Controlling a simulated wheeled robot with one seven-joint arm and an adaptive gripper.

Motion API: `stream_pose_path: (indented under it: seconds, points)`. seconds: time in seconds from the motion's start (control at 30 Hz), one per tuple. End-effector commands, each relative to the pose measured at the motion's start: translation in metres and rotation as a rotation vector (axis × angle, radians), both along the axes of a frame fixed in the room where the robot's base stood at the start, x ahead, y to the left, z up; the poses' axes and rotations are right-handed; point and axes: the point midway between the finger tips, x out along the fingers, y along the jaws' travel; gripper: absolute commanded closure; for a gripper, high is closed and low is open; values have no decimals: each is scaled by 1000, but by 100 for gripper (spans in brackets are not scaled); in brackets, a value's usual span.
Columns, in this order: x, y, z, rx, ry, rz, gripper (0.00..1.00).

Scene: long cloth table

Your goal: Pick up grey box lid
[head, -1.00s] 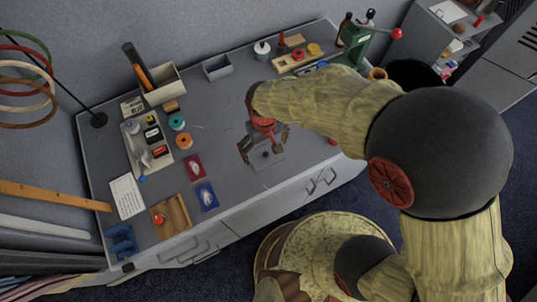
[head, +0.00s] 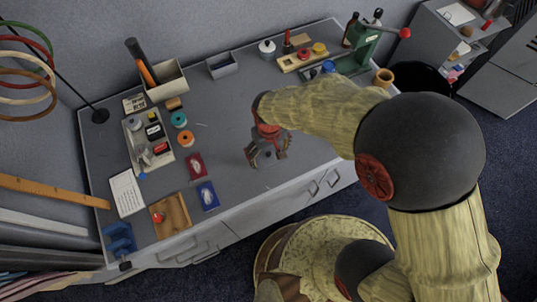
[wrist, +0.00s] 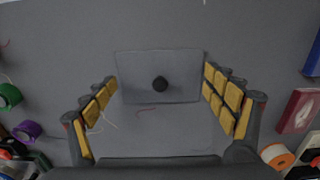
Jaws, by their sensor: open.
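The grey box lid (wrist: 133,88) is a flat grey rectangle with a round black knob in its middle. In the wrist view it lies flat on the grey table, between and beyond the two finger pads. My gripper (wrist: 160,82) is open, with yellow-padded fingers to the left and right of the lid and a gap on each side. In the head view my gripper (head: 268,152) is low over the front middle of the table and hides most of the lid.
An open grey box (head: 221,65) stands at the back of the table. Left of my gripper are a red card packet (head: 195,166), a blue one (head: 207,195) and thread spools (head: 185,138). A green press (head: 357,50) stands at the back right. The table around the lid is clear.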

Motion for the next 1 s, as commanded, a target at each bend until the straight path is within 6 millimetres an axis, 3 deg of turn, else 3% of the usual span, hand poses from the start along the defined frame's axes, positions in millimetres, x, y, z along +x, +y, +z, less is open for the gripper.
stream_pose_path:
  seconds: [1.0]
  points:
    - [-1, -1, -1, -1, 2, 0, 76]
